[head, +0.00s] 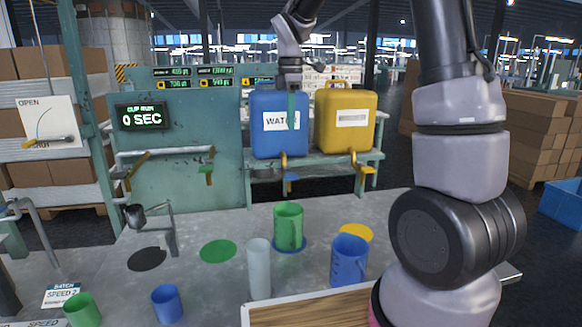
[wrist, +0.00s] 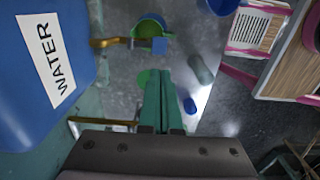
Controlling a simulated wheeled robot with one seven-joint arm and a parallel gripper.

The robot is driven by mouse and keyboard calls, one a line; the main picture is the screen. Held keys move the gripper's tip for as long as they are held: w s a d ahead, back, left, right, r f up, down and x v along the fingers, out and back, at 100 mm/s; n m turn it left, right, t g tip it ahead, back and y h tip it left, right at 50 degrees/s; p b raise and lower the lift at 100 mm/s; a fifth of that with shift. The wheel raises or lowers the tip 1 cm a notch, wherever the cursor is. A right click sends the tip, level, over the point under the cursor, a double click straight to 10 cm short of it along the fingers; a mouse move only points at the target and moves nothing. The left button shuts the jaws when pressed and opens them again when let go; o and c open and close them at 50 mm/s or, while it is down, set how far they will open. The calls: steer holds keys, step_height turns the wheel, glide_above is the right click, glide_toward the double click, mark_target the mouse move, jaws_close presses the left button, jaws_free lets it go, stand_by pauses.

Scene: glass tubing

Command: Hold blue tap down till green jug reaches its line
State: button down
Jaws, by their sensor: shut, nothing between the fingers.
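The green jug (head: 288,228) stands upright on a blue disc on the bench, below the blue tank's spout. Its line and liquid level cannot be made out. The blue tap (head: 290,177) is a small blue paddle on the brass spout under the blue WATER tank (head: 267,147). In the wrist view the blue tap (wrist: 158,45) overlaps the green jug (wrist: 150,22). My gripper (head: 291,127) is shut and empty, its green fingers pointing down in front of the tank, above the tap and apart from it. The fingertips also show in the wrist view (wrist: 157,72).
A yellow tank (head: 345,128) with a yellow tap (head: 369,169) stands to the right. A blue jug (head: 348,262) stands near a yellow disc. A pale cylinder (head: 259,268), blue cup (head: 167,304) and green cup (head: 82,310) stand nearer. A display (head: 142,117) reads 0 SEC.

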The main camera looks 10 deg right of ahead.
mark_target(292, 177)
step_height(292, 177, down, 14)
stand_by(0.8)
steer(key=shift+s+f, duration=0.25)
steer(key=shift+f, duration=0.4)
steer(key=shift+s+f, duration=0.2)
steer(key=shift+f, duration=0.45)
steer(key=shift+r, duration=0.15)
stand_by(2.1)
steer(key=shift+r, duration=0.75)
